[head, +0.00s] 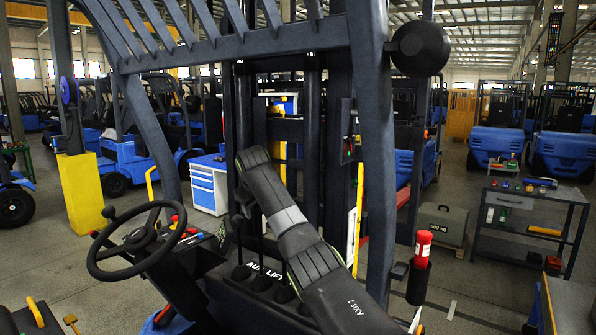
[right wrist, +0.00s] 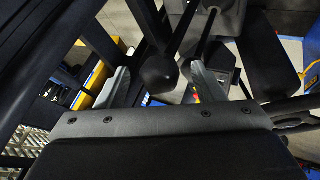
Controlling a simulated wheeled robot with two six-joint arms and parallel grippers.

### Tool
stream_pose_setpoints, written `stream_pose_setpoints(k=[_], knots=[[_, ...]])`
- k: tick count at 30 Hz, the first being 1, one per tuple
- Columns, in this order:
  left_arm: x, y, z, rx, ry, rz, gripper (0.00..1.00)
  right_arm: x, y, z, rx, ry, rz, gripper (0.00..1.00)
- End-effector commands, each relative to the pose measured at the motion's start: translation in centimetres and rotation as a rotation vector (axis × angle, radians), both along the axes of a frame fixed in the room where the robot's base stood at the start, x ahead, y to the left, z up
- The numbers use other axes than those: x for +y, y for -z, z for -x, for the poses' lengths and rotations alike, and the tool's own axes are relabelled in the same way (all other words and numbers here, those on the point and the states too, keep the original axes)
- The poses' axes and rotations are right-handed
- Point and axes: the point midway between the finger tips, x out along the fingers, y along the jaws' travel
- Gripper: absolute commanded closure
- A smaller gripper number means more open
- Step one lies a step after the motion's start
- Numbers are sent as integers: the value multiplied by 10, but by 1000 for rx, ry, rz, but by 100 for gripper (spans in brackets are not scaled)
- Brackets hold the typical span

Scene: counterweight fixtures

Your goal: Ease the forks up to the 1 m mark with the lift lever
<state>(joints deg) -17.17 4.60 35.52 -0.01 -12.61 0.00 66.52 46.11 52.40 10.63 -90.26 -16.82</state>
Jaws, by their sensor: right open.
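Several short levers with dark knobs (head: 262,283) stand on the forklift's front panel, by white lettering that reads AUX and LIFT (head: 270,273). My right arm reaches over this panel and partly covers it. In the right wrist view, my right gripper (right wrist: 158,82) is open, with its pale fingers spread apart. A round black lever knob (right wrist: 157,72) shows between the fingers, without visible contact; I cannot tell which lever it is. A yellow and white upright scale (head: 354,225) stands by the mast (head: 310,140). Its marks are too small to read, and I cannot make out the forks' height.
The steering wheel (head: 132,240) is left of the levers. A thick dark cab post (head: 375,150) stands right of my arm, with a red cylinder in a holder (head: 421,250) beside it. A grey 500 kg block (head: 441,227) and a workbench (head: 530,215) are further right.

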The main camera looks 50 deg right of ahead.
Motion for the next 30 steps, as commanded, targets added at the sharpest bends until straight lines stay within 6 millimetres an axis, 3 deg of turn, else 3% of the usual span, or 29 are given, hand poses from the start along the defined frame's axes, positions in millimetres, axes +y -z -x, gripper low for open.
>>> stream_pose_setpoints(k=[5, 24, 30], knots=[[0, 0, 0, 0, 0, 0, 64, 2, -4, 2, -2, 0, 1, 38], [0, 0, 0, 0, 0, 0, 64, 43, -73, 43, -3, -1, 0, 38], [0, 0, 0, 0, 0, 0, 64, 46, -77, 46, 1, 0, -1, 38]])
